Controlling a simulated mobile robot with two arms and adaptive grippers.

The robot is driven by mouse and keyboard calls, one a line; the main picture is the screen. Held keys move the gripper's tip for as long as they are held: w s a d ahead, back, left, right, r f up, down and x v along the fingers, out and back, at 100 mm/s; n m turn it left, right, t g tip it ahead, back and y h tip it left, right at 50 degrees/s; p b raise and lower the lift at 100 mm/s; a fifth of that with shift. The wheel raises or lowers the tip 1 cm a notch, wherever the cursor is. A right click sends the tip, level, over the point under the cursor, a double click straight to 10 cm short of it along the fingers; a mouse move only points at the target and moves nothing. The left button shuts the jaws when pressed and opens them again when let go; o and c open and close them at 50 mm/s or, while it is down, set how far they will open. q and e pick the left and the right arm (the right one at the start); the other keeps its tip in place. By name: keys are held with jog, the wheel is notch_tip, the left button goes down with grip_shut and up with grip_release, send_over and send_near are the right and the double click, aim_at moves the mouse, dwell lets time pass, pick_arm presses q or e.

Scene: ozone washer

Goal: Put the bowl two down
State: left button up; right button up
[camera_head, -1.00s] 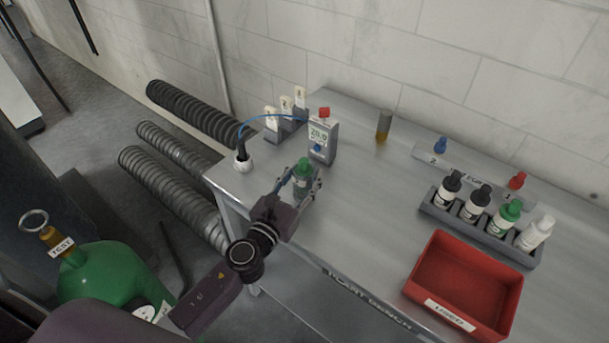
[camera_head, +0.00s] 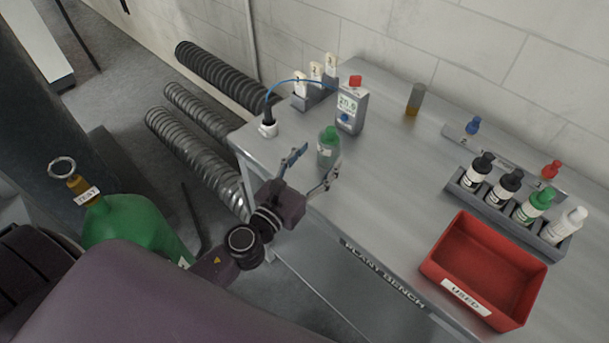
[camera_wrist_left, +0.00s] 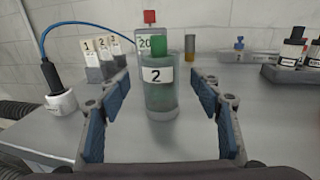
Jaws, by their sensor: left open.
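Bowl two (camera_head: 328,155) is a see-through grey-green vessel with a green top, standing upright on the metal bench near its left end. In the left wrist view bowl two (camera_wrist_left: 161,98) shows a white label with a 2, straight ahead. My left gripper (camera_head: 318,163) is open at the bench's front edge, its fingers spread apart on the near side of the bowl. In the left wrist view the left gripper (camera_wrist_left: 160,95) has clear gaps on both sides of the bowl. My right gripper is not in view.
A meter (camera_head: 350,109) with a blue cable stands just behind the bowl, beside numbered white pieces (camera_head: 316,72) in a holder. A red USED tray (camera_head: 484,268) and a rack of bottles (camera_head: 508,188) are at the right. The middle of the bench (camera_head: 385,185) is clear.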

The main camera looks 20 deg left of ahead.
pick_arm(q)
jog(key=s, duration=0.1)
jog(key=s+b, duration=0.1)
jog(key=s, duration=0.2)
jog(key=shift+s+a+f, duration=0.15)
jog(key=shift+a, duration=0.2)
jog(key=shift+s+a+r+b, duration=0.1)
jog(key=shift+s+b, duration=0.15)
jog(key=shift+s, duration=0.2)
jog(key=shift+s+a+r+b, duration=0.1)
jog(key=shift+s+b, duration=0.1)
jog(key=shift+s, duration=0.2)
